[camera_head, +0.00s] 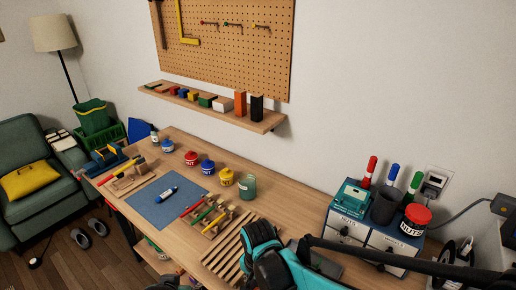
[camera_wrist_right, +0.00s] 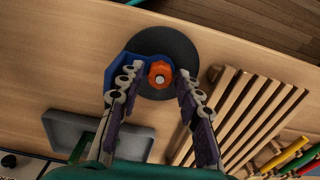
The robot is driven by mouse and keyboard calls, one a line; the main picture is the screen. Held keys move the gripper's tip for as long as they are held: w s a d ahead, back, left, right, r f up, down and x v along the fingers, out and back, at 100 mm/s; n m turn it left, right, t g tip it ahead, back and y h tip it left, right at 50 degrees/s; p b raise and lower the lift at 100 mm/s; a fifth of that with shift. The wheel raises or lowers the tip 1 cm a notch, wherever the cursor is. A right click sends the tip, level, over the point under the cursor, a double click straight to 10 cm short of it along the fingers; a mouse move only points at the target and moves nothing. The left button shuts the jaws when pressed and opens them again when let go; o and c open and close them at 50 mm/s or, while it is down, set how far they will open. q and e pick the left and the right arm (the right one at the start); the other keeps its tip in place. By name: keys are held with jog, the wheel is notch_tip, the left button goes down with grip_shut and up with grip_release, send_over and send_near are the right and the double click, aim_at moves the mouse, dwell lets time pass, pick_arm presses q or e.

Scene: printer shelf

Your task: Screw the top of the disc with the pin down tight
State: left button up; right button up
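In the right wrist view a dark round disc (camera_wrist_right: 180,52) lies on the wooden bench, with a blue part (camera_wrist_right: 121,68) at its left side. An orange knob (camera_wrist_right: 159,68) with a pale centre sits on the disc; I cannot make out a separate pin. My right gripper (camera_wrist_right: 158,76) is open, with one finger on each side of the knob. Gaps show between the fingers and the knob; its height above the knob is unclear. In the head view my right arm hides the disc.
Wooden slats (camera_wrist_right: 240,118) lie right of the right gripper in the wrist view, and a grey tray (camera_wrist_right: 75,130) lies left. In the head view a blue mat (camera_head: 150,213) with a marker (camera_head: 167,194) is farther left, and a drawer box (camera_head: 345,227) stands right.

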jog(key=n, duration=0.6)
jog(key=shift+n, duration=0.3)
jog(key=n, duration=0.5)
jog(key=c, duration=0.6)
jog(key=shift+o, duration=0.2)
jog(key=shift+m, duration=0.4)
jog(key=o, duration=0.7)
jog(key=shift+r+p, duration=2.85)
jog(key=shift+r, duration=0.75)
